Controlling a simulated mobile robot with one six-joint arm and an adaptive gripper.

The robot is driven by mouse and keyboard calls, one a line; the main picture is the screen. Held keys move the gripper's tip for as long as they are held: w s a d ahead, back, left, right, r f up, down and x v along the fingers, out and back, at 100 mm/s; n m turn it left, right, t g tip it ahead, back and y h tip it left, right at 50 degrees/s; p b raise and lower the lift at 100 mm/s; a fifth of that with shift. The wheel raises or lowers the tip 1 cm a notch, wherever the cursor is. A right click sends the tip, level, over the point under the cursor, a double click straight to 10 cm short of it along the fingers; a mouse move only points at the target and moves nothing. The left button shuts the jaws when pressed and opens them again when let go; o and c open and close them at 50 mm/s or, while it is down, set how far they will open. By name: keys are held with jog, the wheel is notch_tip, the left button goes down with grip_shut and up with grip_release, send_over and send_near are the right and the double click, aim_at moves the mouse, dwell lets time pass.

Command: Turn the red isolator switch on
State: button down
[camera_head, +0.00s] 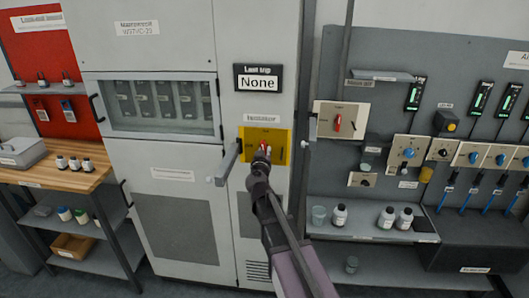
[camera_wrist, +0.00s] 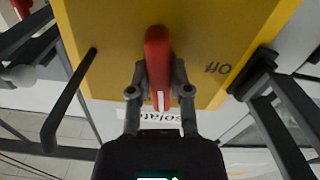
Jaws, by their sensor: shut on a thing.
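The red isolator switch handle (camera_head: 264,147) sits on a yellow plate (camera_head: 283,137) on the grey cabinet, below a small label. In the wrist view the red handle (camera_wrist: 158,55) stands lengthwise up the picture, with a white mark at its near end. The yellow plate (camera_wrist: 215,35) bears the word "Off", upside down, to the right of the handle. My gripper (camera_wrist: 159,92) is shut on the red handle, one finger on each side. In the head view my gripper (camera_head: 262,157) covers the handle's lower part.
A grey lever handle (camera_head: 228,162) projects from the cabinet just left of the yellow plate. A second red switch (camera_head: 338,122) is on a pale plate to the right. A "Last trip None" display (camera_head: 258,78) hangs above. Bottles (camera_head: 340,216) stand on the right shelf.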

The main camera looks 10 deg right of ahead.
jog(key=shift+m, duration=1.2)
jog(key=c, duration=0.6)
grip_release()
jog(key=shift+w, duration=0.1)
jog(key=shift+o, duration=0.2)
jog(key=v, duration=1.2)
jog(key=shift+d, duration=0.1)
